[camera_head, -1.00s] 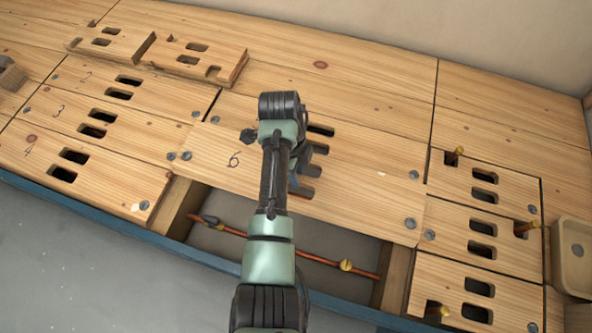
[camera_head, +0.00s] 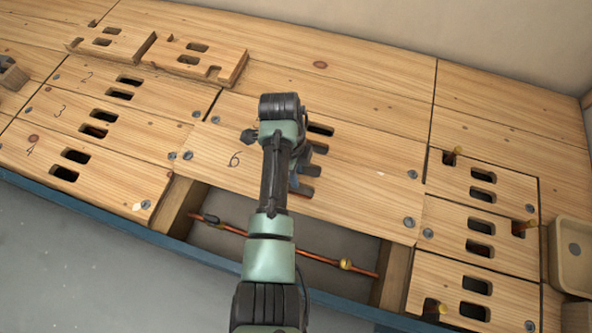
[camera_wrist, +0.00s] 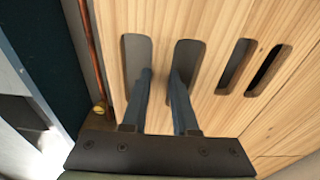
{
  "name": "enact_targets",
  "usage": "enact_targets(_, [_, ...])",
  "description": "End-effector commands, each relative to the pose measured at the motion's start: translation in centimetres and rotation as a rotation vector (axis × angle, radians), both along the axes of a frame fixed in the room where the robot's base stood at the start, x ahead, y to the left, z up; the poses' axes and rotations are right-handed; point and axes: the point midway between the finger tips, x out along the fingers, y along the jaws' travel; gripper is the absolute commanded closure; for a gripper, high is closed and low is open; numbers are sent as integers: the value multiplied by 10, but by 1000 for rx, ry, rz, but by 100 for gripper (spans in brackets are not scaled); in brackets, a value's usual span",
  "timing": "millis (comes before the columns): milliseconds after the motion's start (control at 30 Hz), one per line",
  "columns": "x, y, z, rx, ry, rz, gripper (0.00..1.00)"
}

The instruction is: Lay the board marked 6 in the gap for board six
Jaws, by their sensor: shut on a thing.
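The pale wooden board marked 6 (camera_head: 360,190) lies behind the open gap, with its front edge along the gap's back side. Its 6 shows left of my arm. The gap for board six (camera_head: 300,262) is a dark rectangular opening with a copper pipe in it. My gripper (camera_head: 305,180) is over the middle of the board. In the wrist view my gripper (camera_wrist: 160,85) has its two fingers at two slots of the board (camera_wrist: 218,20), shut on the wood bar between them. I cannot tell how far the board is raised.
The copper pipe (camera_head: 310,255) carries a brass fitting (camera_head: 346,265). Boards with paired slots lie left (camera_head: 75,145) and right (camera_head: 470,245) of the gap. Brass-capped pipe stubs (camera_head: 453,155) stand up at the right. Two notched boards lie at the back left (camera_head: 200,58).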

Motion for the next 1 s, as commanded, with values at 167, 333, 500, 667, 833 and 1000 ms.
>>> enact_targets(167, [1, 0, 0, 0, -3, 0, 100])
enact_targets(333, [1, 0, -4, 0, -3, 0, 100])
enact_targets(500, [1, 0, -9, 0, -3, -1, 100])
enact_targets(667, [1, 0, -13, 0, -4, 0, 100])
enact_targets(833, [1, 0, -18, 0, -3, 0, 100])
enact_targets(1000, [1, 0, -23, 0, -3, 0, 100])
